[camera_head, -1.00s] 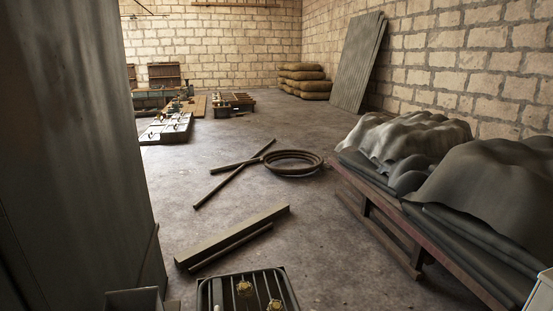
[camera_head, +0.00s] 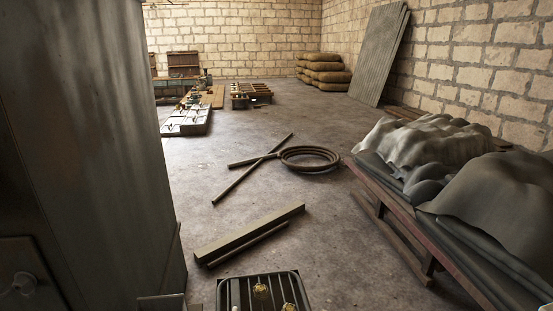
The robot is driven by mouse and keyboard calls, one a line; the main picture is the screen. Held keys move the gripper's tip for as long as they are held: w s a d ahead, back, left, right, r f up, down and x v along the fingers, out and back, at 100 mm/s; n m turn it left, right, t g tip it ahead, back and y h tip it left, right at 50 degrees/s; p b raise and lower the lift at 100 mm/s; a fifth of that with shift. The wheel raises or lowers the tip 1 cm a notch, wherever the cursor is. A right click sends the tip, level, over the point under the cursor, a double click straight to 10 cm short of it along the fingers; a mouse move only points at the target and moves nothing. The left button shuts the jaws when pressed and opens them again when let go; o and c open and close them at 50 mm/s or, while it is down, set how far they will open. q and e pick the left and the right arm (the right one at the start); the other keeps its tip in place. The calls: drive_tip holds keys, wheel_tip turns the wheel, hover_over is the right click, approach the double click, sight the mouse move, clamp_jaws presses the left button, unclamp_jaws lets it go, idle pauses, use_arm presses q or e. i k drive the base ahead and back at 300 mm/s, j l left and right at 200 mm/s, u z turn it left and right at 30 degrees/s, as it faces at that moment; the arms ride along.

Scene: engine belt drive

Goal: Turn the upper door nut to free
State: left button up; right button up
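A tall dark grey metal cabinet (camera_head: 105,130) fills the left side of the view. On its face at the lower left is a square plate (camera_head: 45,255) with a pale round fitting (camera_head: 22,283), blurred and partly cut by the frame edge. I cannot tell whether this fitting is the upper door nut. No other nut on a door is clearly visible.
A barred tray with brass-coloured parts (camera_head: 262,289) is at the bottom. Beams (camera_head: 250,232), a coiled hose (camera_head: 310,158) and crossed bars lie on the floor. A low bench (camera_head: 395,200) with draped sheets stands right. Open floor lies between.

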sight(25, 282)
drive_tip(key=u, duration=1.5)
drive_tip(key=i+j+z, duration=0.2)
drive_tip(key=j+z, duration=0.15)
drive_tip(key=j, duration=0.3)
drive_tip(key=i+j+z, duration=0.15)
drive_tip(key=j+z, duration=0.25)
drive_tip(key=j, duration=0.3)
drive_tip(key=j+z, duration=0.35)
drive_tip(key=j, duration=0.35)
